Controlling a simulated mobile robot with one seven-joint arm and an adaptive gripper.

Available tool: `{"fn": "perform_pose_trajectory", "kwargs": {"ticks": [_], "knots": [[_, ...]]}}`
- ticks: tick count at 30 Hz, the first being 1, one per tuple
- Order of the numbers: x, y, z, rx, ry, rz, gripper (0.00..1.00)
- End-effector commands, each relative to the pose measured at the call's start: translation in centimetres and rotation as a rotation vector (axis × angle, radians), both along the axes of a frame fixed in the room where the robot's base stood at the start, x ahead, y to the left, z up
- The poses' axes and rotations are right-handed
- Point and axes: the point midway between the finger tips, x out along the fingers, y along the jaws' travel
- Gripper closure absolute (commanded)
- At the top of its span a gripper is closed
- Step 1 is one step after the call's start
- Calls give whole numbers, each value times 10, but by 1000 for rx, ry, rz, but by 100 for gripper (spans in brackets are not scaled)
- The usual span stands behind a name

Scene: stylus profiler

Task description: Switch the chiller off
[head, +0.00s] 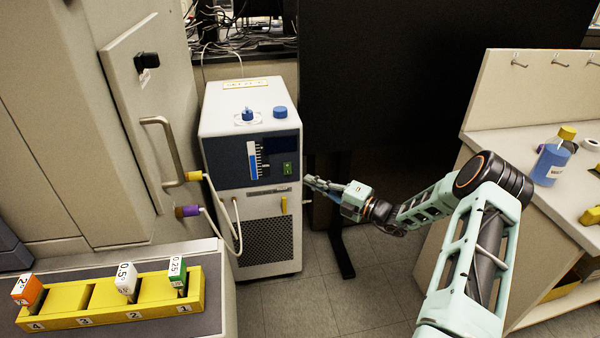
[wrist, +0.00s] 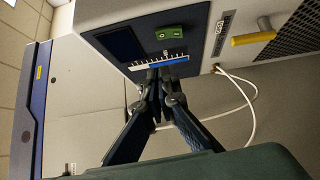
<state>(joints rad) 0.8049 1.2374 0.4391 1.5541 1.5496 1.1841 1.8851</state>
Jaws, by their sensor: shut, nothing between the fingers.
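The chiller (head: 221,113) is a white box with a dark blue front panel, left of my gripper in the head view. Its green rocker switch (head: 288,168) sits on the panel's lower right; it also shows in the wrist view (wrist: 169,32). A blue level gauge (head: 252,162) is left of the switch. My gripper (head: 309,181) is shut and empty, in front of the panel's right edge in the head view. In the wrist view its fingertips (wrist: 161,76) overlap the gauge's edge, apart from the switch. I cannot tell whether they touch the panel.
A yellow handle (head: 284,205) is below the panel. White hoses (head: 234,228) run from the chiller's left to yellow and purple fittings on a cabinet. A yellow rack (head: 108,300) stands front left. A bench with a blue bottle (head: 551,164) is at right. Floor before the chiller is clear.

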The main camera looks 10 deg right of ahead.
Motion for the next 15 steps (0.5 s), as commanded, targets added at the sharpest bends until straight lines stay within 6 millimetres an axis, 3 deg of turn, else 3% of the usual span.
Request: {"fn": "perform_pose_trajectory", "kwargs": {"ticks": [6,15], "knots": [[-25,-26,4,-1,0,0,100],[-33,-33,4,0,0,1,100]]}}
